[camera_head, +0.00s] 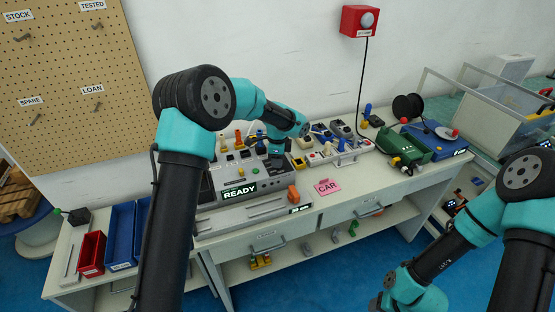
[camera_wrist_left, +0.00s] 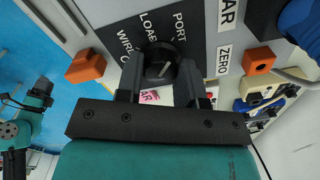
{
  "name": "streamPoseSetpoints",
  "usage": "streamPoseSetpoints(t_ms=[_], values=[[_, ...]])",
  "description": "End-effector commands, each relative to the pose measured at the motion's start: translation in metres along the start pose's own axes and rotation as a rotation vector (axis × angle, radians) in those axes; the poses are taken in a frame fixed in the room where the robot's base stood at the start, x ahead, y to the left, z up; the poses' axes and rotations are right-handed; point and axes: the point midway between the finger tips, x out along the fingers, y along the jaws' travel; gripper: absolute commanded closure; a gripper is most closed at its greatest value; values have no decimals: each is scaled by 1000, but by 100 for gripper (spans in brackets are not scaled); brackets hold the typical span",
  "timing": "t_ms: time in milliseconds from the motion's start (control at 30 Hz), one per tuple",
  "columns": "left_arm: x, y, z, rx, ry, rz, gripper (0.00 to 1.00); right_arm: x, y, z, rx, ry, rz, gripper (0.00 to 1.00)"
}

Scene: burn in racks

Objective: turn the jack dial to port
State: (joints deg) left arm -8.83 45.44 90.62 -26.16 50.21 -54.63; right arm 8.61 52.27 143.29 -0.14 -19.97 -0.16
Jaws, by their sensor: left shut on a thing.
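The dark round jack dial (camera_wrist_left: 160,64) sits on a black panel in the left wrist view. The labels PORT (camera_wrist_left: 181,27), LOAD (camera_wrist_left: 149,24) and WIRE (camera_wrist_left: 126,42) stand around it. A thin light mark shows on its face; I cannot tell surely which label it points to. My left gripper (camera_wrist_left: 159,82) is shut on the dial, one finger on each side. In the head view my left gripper (camera_head: 277,150) is over the grey console (camera_head: 272,185), and the dial is hidden there. My right arm is at the lower right; its gripper does not show.
The console has a READY display (camera_head: 239,191). An orange block (camera_head: 293,193) and a pink CAR card (camera_head: 328,187) lie near the bench front. Red (camera_head: 91,252) and blue bins (camera_head: 121,235) stand left. A green case (camera_head: 405,145) and several small devices crowd the right.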

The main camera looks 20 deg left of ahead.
Motion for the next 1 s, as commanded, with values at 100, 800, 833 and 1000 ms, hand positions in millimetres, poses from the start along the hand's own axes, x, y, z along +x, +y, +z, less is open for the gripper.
streamPoseSetpoints(t_ms=[100, 800, 833, 1000], values=[[0, 0, 0, 36, 0, -1, 89, 0, 0, 0, 0, 0, 0, 48], [0, 0, 0, 61, 0, -1, 47, 0, 0, 0, 0, 0, 0, 48], [0, 0, 0, 61, 0, -1, 44, 0, 0, 0, 0, 0, 0, 48], [0, 0, 0, 61, 0, 0, 40, 0, 0, 0, 0, 0, 0, 48]])
